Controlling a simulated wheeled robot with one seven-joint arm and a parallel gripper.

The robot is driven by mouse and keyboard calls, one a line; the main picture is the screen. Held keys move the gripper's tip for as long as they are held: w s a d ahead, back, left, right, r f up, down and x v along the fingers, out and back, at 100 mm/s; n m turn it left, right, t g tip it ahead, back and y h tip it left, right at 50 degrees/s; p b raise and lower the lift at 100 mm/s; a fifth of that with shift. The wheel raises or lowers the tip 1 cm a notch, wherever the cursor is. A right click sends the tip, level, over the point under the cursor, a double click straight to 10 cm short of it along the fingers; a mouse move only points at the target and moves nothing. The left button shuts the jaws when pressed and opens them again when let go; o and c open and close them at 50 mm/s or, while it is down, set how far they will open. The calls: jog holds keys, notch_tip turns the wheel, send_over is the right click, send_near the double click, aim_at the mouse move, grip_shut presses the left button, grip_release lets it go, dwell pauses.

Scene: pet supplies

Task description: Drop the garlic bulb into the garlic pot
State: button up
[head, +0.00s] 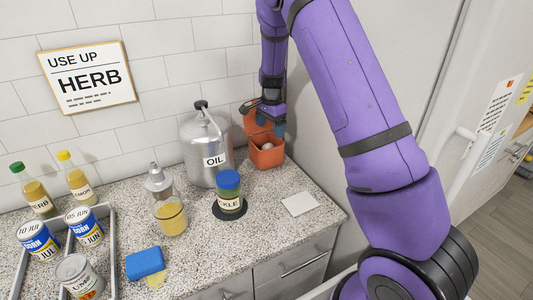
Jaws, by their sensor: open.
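The terracotta garlic pot (266,159) stands at the back right of the counter, beside the steel oil can, with its orange lid part (254,121) raised behind its opening. A small pale round thing, which looks like the garlic bulb (267,147), shows in the pot's opening. My gripper (268,122) is open just above the pot, pointing down, and nothing shows between its fingers. The gripper partly hides the raised lid and the back of the opening.
The oil can (207,150) stands close left of the pot. Several cans sit in a grey rack (112,250) at left. The right counter edge is near.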

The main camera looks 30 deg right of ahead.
notch_tip(320, 180, up, 11)
jog(key=shift+s, duration=0.25)
dwell(0.3)
jog(key=shift+f, duration=0.1)
jog(key=s+a+r+n+t+y, duration=0.1)
jog(key=s+a+r+n, duration=0.25)
jog(key=s+r, duration=0.5)
jog(key=s+a+r+n+t, duration=0.15)
jog(key=s+r+n, duration=0.35)
jog(key=s, duration=0.6)
jog(key=s+a+n+t, duration=0.1)
jog(key=s+a+n, duration=0.1)
jog(key=s, duration=0.8)
jog(key=s+a+r+n+t+h, duration=0.1)
jog(key=s+n, duration=0.4)
jog(key=s, duration=0.5)
jog(key=shift+s+a+r, duration=0.15)
jog(key=shift+a+r, duration=0.1)
jog(key=shift+a, duration=0.65)
